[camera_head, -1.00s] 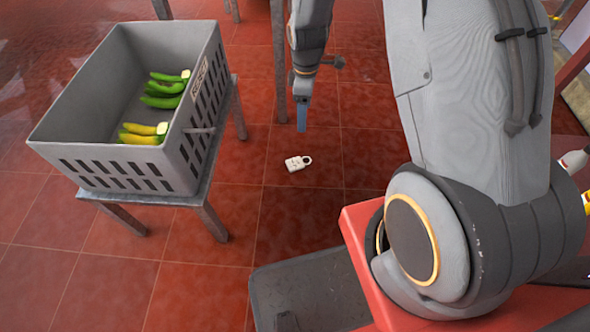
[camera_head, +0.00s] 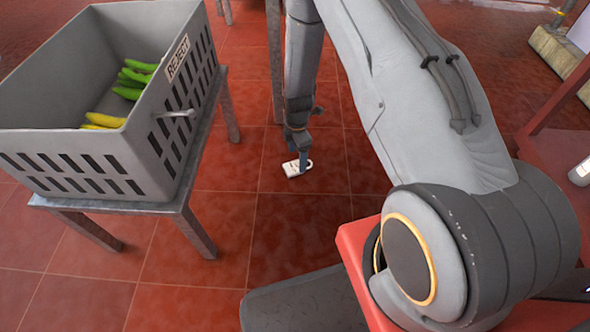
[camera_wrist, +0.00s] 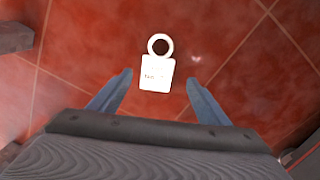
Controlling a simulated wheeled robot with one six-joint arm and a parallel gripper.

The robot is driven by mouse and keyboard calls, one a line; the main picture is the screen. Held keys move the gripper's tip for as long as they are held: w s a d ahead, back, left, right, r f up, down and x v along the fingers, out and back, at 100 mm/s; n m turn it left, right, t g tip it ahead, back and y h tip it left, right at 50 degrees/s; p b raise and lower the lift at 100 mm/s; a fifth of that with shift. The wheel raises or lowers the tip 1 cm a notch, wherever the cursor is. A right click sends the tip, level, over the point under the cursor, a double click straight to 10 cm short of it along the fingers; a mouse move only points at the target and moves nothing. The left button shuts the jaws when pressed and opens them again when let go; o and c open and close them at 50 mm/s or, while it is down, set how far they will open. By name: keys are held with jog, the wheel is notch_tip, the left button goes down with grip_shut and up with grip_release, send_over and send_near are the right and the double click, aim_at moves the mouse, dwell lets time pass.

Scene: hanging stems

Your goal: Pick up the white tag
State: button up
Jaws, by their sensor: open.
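The white tag (camera_head: 291,170) lies flat on the red tiled floor in the head view, partly covered by my gripper's fingers. In the wrist view the tag (camera_wrist: 156,76) has a square body with faint print and a ring at its far end. My gripper (camera_head: 302,174) points down at the tag in the head view. In the wrist view its two blue fingers (camera_wrist: 158,92) are open, with the tag's body between and slightly beyond the tips. Nothing is held. I cannot tell the exact height of the fingertips above the floor.
A metal leg (camera_head: 275,60) stands behind my gripper. The floor around the tag is clear.

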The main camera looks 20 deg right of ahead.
aim_at(295, 167)
jog(key=shift+w+a+f+b, duration=0.15)
jog(key=shift+f+b, duration=0.75)
jog(key=shift+f, duration=0.4)
jog(key=shift+w+a+f+b, duration=0.1)
jog(key=shift+f+b, duration=0.75)
jog(key=shift+f, duration=0.45)
jog(key=c, duration=1.2)
jog(key=shift+r, duration=0.1)
notch_tip(295, 167, up, 10)
jog(key=p, duration=0.5)
